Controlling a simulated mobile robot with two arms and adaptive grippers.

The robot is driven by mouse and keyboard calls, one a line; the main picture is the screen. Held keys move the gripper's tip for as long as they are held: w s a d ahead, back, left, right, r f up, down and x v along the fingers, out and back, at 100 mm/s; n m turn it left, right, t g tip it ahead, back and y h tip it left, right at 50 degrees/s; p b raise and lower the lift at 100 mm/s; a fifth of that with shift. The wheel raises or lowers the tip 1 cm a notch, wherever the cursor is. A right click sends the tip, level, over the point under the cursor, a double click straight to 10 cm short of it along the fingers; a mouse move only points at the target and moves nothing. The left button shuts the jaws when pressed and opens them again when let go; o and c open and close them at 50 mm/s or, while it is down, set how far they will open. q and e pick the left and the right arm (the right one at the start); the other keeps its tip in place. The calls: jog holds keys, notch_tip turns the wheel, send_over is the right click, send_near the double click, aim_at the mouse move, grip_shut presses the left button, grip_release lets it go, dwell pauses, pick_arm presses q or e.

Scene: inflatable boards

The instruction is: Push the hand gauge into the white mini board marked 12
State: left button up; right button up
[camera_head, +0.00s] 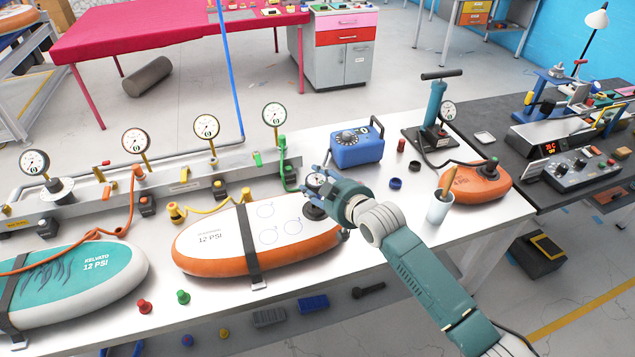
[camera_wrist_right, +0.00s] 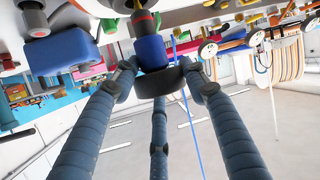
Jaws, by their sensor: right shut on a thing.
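The white mini board (camera_head: 225,238) marked 12 PSI has orange sides and lies on the white bench under a black strap. My right gripper (camera_head: 322,188) is at its right end, close above the dark valve (camera_head: 313,212). It is shut on the hand gauge (camera_head: 316,179), whose round white face shows between the fingers. In the right wrist view the three fingers close around the gauge's blue body (camera_wrist_right: 152,53) and black disc (camera_wrist_right: 157,80). I cannot tell whether the gauge touches the valve. My left gripper is not in view.
A teal board (camera_head: 95,255) lies to the left, and a small orange board (camera_head: 478,184) to the right. A blue box (camera_head: 356,146) and a white cup (camera_head: 439,207) stand near my right arm. Several gauges stand along the grey rail (camera_head: 120,196) behind.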

aim_at(318, 198)
dwell(0.5)
jog(key=shift+f+b, duration=0.85)
jog(key=shift+f, duration=0.6)
jog(key=o, duration=1.6)
jog(key=shift+c, duration=0.2)
jog(key=shift+s, duration=0.1)
jog(key=v, duration=1.2)
jog(key=shift+f, duration=0.15)
